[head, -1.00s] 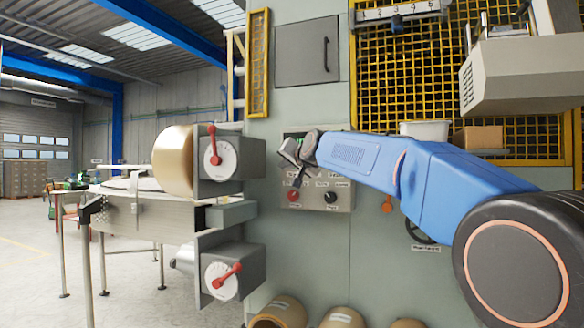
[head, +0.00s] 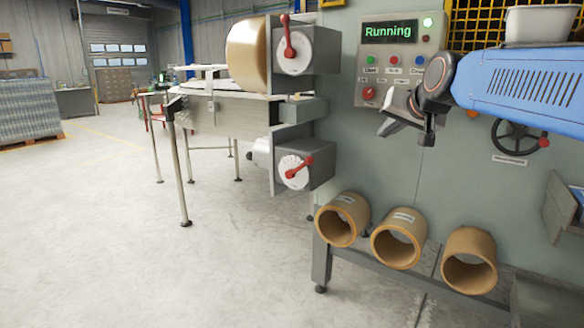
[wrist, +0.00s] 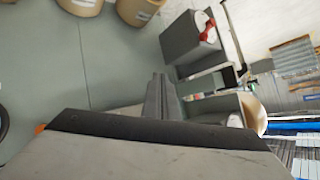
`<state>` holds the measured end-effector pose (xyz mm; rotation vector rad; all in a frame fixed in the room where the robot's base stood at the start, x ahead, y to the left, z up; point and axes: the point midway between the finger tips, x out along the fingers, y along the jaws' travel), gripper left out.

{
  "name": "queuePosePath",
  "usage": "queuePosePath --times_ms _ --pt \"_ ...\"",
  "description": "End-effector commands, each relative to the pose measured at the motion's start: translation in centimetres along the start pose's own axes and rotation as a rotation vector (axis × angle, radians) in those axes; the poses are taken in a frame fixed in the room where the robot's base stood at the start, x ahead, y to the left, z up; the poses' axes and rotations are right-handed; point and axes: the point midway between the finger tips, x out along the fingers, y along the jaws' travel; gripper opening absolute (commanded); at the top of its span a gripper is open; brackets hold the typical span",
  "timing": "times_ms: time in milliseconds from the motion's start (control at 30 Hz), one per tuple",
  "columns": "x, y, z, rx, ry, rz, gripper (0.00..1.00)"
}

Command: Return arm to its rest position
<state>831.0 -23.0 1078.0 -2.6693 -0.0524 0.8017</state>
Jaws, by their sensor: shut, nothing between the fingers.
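My blue arm (head: 522,82) reaches in from the right in the head view. My gripper (head: 402,120) is at its end, in front of the machine's grey-green front, just below the control panel (head: 372,66) in the picture. The gripper is shut and holds nothing. In the wrist view its shut fingers (wrist: 161,97) show at the centre, with the grey gripper body filling the lower part. The panel's display (head: 403,31) reads "Running" in green, and a green lamp is lit beside it.
Several brown rolls (head: 397,240) lie on a low shelf below. Two grey dial units with red handles, one upper (head: 293,50) and one lower (head: 297,172), stick out left of the panel. A handwheel (head: 515,143) is at right. The floor (head: 190,270) at left is clear.

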Motion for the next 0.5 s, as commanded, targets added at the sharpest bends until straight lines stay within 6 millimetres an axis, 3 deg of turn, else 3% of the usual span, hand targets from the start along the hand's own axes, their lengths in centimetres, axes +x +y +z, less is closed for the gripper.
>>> queuePosePath --times_ms 100,500 --pt "-2.2 2.8 6.7 -0.049 -0.088 0.044 0.0" --pt "-8.8 12.0 28.6 -0.202 -0.385 0.168 0.0"
